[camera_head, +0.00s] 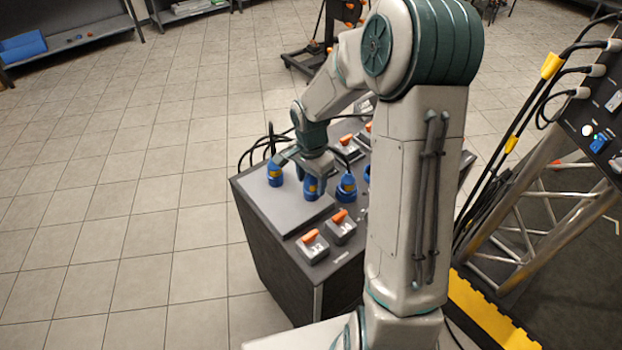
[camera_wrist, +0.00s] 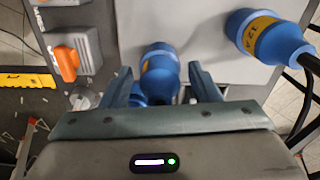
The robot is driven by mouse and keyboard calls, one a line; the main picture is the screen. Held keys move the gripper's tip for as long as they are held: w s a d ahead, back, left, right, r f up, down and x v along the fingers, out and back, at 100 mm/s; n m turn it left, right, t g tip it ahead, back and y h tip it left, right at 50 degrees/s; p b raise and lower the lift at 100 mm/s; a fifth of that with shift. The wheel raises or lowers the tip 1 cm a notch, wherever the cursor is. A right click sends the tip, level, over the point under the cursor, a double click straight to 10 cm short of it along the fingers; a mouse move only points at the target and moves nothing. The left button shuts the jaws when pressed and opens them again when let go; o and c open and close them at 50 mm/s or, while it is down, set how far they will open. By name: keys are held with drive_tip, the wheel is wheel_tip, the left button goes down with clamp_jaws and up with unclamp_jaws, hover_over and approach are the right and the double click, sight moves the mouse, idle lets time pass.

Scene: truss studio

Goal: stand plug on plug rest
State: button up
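A blue plug (camera_head: 311,189) with a yellow label is under my gripper (camera_head: 313,173) on the cart top. In the wrist view the same plug (camera_wrist: 160,72) is between the two fingers of my gripper (camera_wrist: 160,80), with a small gap on each side, so the fingers look open around it. Its lower end is partly hidden by the gripper body. A second blue plug (camera_head: 275,176) stands to the left on a raised grey plate (camera_head: 258,194); it also shows in the wrist view (camera_wrist: 268,38) with its cable. I cannot tell for certain whether this plate is the plug rest.
Another blue plug (camera_head: 346,186) stands to the right. Orange-handled switch boxes (camera_head: 313,246) sit at the cart's front edge, and one (camera_wrist: 70,60) is left of the gripper in the wrist view. Black cables (camera_head: 262,148) loop behind. The plate's front-left part is clear.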

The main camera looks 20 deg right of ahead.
drive_tip(key=shift+r, duration=0.15)
wheel_tip(320, 180, up, 11)
drive_tip(key=shift+r, duration=0.4)
drive_tip(key=shift+s+r, duration=0.2)
drive_tip(key=shift+r, duration=0.05)
drive_tip(key=s+a+r+n+t, duration=0.1)
drive_tip(key=s+r+n+t, duration=0.2)
drive_tip(key=s+n, duration=0.9)
drive_tip(key=s+r, duration=0.1)
drive_tip(key=s, duration=0.7)
drive_tip(key=shift+s+a, duration=0.1)
